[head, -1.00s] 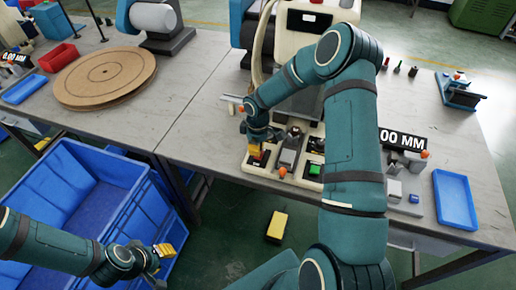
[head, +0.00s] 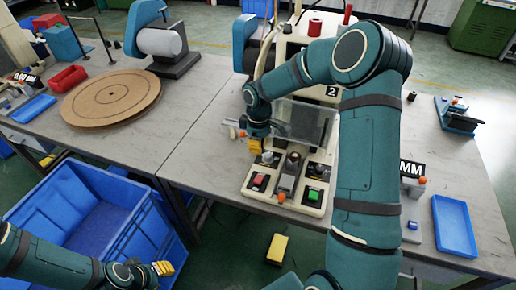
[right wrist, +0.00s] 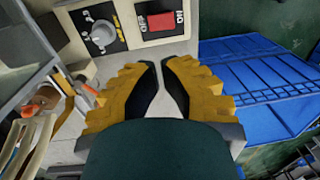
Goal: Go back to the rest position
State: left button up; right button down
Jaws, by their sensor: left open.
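My left gripper (head: 163,268) has yellow fingers. It is open and empty beside the blue crate at the lower left. My right gripper (head: 255,146) is above the left front of the cream machine, near its control panel. In the right wrist view, its two yellow fingers (right wrist: 159,75) with black pads lean towards each other at the tips. A narrow gap shows between them, with nothing held. A panel with a grey knob (right wrist: 102,34) and a red switch (right wrist: 161,21) lies beyond the fingertips.
The cream machine base (head: 252,192) stands on the grey worktable (head: 205,130). A blue crate (head: 120,235) stands on the floor in front. A blue tray (head: 454,226) lies at the right and a round wooden disc (head: 110,98) at the left. A yellow block (head: 277,249) is on the floor.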

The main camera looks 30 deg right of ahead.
dwell(0.3)
jog(key=s+a+f+m+y+b, duration=0.1)
jog(key=s+a+f+m+y, duration=0.15)
jog(key=a+f, duration=0.35)
jog(key=s+a+f+m+y, duration=0.1)
jog(key=s+a+f, duration=0.25)
jog(key=a, duration=0.45)
jog(key=s+a+f+m+t, duration=0.1)
jog(key=s+a+f+m, duration=0.2)
jog(key=s, duration=0.3)
jog(key=s+a+f+m+t+b, duration=0.1)
jog(key=s+a+f+m, duration=0.2)
jog(key=s, duration=0.3)
jog(key=shift+a+f+t, duration=0.2)
jog(key=shift+a+t, duration=0.1)
jog(key=shift+a, duration=0.15)
